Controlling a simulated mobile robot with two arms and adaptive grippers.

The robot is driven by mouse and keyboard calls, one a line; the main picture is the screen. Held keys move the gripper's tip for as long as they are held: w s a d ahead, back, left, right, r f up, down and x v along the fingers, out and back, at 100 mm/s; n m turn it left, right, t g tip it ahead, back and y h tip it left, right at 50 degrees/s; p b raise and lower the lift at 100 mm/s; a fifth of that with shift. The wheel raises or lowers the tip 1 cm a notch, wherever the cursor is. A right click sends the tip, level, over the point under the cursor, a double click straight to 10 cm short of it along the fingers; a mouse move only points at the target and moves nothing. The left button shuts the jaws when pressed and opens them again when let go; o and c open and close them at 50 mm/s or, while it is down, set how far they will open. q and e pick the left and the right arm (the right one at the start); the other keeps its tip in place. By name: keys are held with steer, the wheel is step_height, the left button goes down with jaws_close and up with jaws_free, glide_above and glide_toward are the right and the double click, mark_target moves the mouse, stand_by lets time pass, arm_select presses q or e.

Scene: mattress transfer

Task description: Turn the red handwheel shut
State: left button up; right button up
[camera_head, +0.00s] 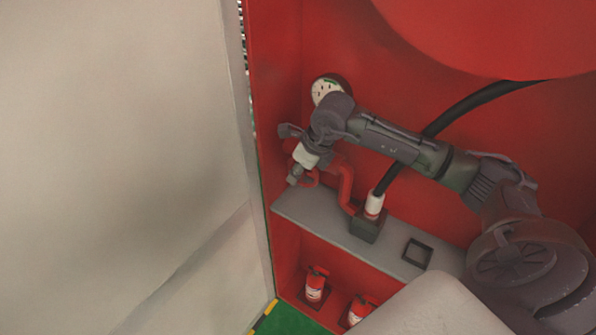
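My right arm reaches in from the right across the red cabinet. Its gripper (294,155) is at the left end of the cabinet, just above the grey shelf. Red metal (313,180), which looks like part of the handwheel or its valve, shows beside and below the gripper. The gripper hides most of this spot, so I cannot tell whether the fingers touch or hold the wheel. A red bent pipe (346,188) runs from there to the right and down towards the shelf. My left gripper is not in view.
A round white gauge (325,89) is on the back wall behind my wrist. A black hose with a white collar (374,204) stands in a holder on the grey shelf (322,223). Two fire extinguishers (316,284) (359,309) are below. A large pale panel (120,150) fills the left.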

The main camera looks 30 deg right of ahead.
jaws_close()
steer(key=shift+r+g+p, duration=0.15)
steer(key=shift+g+p, duration=0.15)
steer(key=shift+p, duration=0.15)
steer(key=shift+g+h, duration=0.3)
steer(key=shift+f, duration=0.2)
steer(key=shift+o, duration=2.4)
jaws_free()
steer(key=shift+r, duration=0.1)
steer(key=v, duration=1.2)
